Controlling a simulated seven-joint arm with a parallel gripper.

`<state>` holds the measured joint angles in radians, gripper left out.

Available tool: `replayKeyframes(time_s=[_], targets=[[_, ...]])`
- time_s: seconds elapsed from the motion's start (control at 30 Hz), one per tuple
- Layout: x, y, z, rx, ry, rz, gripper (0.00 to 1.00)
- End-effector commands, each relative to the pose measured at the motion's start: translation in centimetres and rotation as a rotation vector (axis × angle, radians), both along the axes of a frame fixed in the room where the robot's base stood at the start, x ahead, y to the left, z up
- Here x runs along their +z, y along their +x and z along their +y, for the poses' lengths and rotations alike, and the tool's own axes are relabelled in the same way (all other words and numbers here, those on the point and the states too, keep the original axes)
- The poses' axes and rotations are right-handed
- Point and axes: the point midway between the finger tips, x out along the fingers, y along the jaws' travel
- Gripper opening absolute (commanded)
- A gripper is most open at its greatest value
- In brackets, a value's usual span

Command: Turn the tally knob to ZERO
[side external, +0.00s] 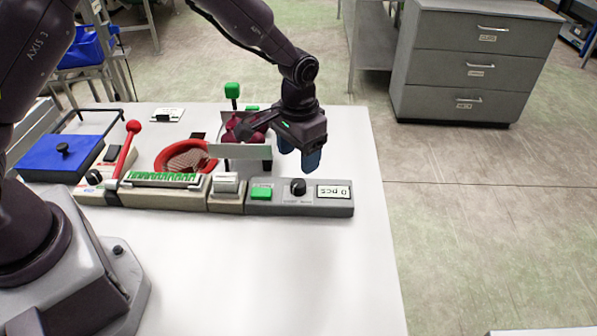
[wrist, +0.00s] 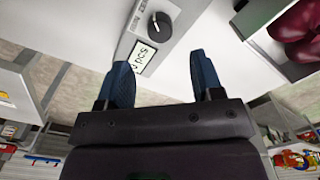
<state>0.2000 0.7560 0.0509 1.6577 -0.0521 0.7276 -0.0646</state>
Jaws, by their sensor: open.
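The tally knob (side external: 298,187) is a black round knob on a grey panel (side external: 333,208) at the right end of the machine. A white display (side external: 334,192) reading "0 pcs" sits right of it, and a green button (side external: 261,192) left of it. In the wrist view the knob (wrist: 160,27) lies beyond the fingertips, with the display (wrist: 144,58) between it and my gripper. A light pointer line shows on the knob; the label beneath is too small to read. My gripper (side external: 311,158) is open and empty, above and behind the panel, apart from the knob.
A red ring with netting (side external: 170,158), a red-knobbed lever (side external: 131,135) and a blue-lidded box (side external: 60,152) stand left. A grey-walled tray (side external: 240,150) holding dark red items is beside my gripper. The table front (side external: 270,270) is clear.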

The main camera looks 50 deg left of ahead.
Motion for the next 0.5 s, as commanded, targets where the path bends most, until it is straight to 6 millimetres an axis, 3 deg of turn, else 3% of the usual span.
replayKeyframes(time_s=[0.03,0.2,0.5], targets=[[1.3,0.1,0.0,0.000,0.000,-0.004,0.60],[4.0,0.0,0.0,0.000,0.000,-0.003,0.60],[5.5,0.0,0.0,0.000,0.000,0.001,0.60]])
